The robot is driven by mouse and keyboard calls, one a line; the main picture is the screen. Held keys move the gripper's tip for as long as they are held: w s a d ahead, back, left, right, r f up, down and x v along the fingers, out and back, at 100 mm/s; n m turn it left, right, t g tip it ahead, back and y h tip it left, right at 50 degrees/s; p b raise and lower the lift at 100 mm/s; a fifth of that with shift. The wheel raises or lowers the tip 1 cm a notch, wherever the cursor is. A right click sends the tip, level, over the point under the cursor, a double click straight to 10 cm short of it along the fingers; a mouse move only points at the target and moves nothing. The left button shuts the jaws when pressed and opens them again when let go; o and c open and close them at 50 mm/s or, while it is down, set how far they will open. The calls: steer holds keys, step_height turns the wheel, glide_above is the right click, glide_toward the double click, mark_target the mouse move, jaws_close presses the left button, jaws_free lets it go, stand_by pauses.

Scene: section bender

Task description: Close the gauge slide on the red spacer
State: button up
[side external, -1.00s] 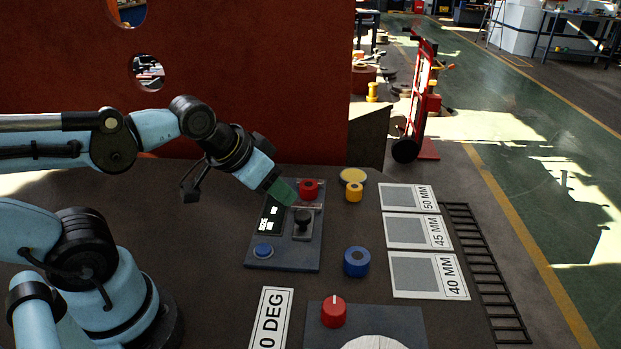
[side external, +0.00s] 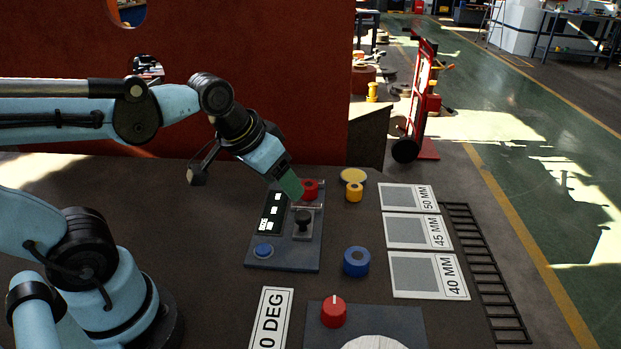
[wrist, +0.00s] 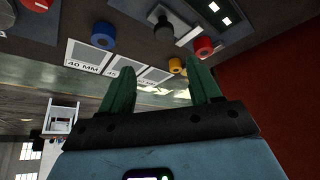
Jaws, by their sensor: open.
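The red spacer (side external: 310,189) sits at the far end of the gauge plate (side external: 290,256). The gauge slide (side external: 303,224), with a dark round knob, is on the plate on the near side of the spacer, and the two look close together. My gripper (side external: 295,190) is above the plate, just left of the spacer, with its green fingers angled down. In the wrist view, the fingers (wrist: 160,80) are apart with nothing between them. The red spacer (wrist: 203,46) and the slide's knob (wrist: 164,28) show beyond the fingertips. I cannot tell whether the slide touches the spacer.
A blue button (side external: 263,251) and a lit display (side external: 271,212) are on the plate's left side. A yellow spacer (side external: 353,192) and a blue spacer (side external: 356,262) stand to the right, near the labelled pads (side external: 414,231). A red knob (side external: 333,312) is in front.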

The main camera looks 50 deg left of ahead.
mark_target(303, 215)
steer(key=shift+w+r+n+g, duration=0.95)
steer(key=shift+w+n+g, duration=0.55)
steer(key=shift+w+g, duration=1.4)
steer(key=shift+a+f, duration=0.2)
steer(key=shift+f, duration=2.8)
steer(key=shift+a+f, duration=0.2)
steer(key=shift+f, duration=2.8)
steer(key=c, duration=0.8)
steer(key=w+a, duration=0.3)
steer(key=shift+w+a, duration=0.1)
steer(key=shift+a, duration=0.15)
steer(key=shift+o, duration=0.9)
steer(key=shift+w+a, duration=0.1)
steer(key=shift+a, duration=0.1)
